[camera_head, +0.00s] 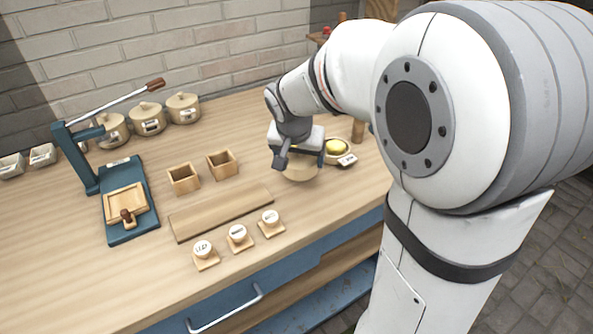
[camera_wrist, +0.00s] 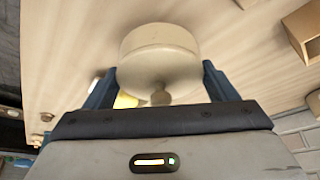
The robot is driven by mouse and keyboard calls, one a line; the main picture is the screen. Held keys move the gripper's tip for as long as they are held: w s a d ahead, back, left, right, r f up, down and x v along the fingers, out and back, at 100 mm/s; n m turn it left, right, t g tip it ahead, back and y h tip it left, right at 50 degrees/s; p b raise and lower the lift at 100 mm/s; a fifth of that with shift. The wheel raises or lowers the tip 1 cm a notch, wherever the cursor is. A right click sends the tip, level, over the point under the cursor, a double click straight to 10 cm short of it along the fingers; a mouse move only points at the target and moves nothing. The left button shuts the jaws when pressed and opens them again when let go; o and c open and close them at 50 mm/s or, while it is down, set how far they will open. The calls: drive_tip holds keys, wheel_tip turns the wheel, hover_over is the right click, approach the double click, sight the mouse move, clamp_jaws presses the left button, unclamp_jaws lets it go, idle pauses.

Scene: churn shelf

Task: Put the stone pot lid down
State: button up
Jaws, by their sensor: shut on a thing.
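The stone pot lid is a pale cream, round piece with a small knob. It shows large between the blue fingers in the wrist view (camera_wrist: 160,50), its knob toward my palm. My gripper (camera_head: 298,153) is shut on it, with one finger on each side. In the head view the pale lid (camera_head: 301,172) shows just under the gripper, over the right part of the wooden counter. The gripper hides its upper part, and I cannot tell whether it touches the counter.
A wooden dish with a yellow round thing (camera_head: 336,147) stands close to the right of my gripper. Two small wooden boxes (camera_head: 222,163), a wooden board (camera_head: 222,211) and labelled white pieces (camera_head: 238,231) are to the left. Lidded pots (camera_head: 148,118) and a blue lever press (camera_head: 88,160) stand further left.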

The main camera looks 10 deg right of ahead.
sight(298, 163)
drive_tip(key=shift+f, duration=1.8)
drive_tip(key=shift+f+b, duration=0.15)
drive_tip(key=shift+b, duration=0.25)
drive_tip(key=o, duration=1)
drive_tip(key=shift+c, duration=0.2)
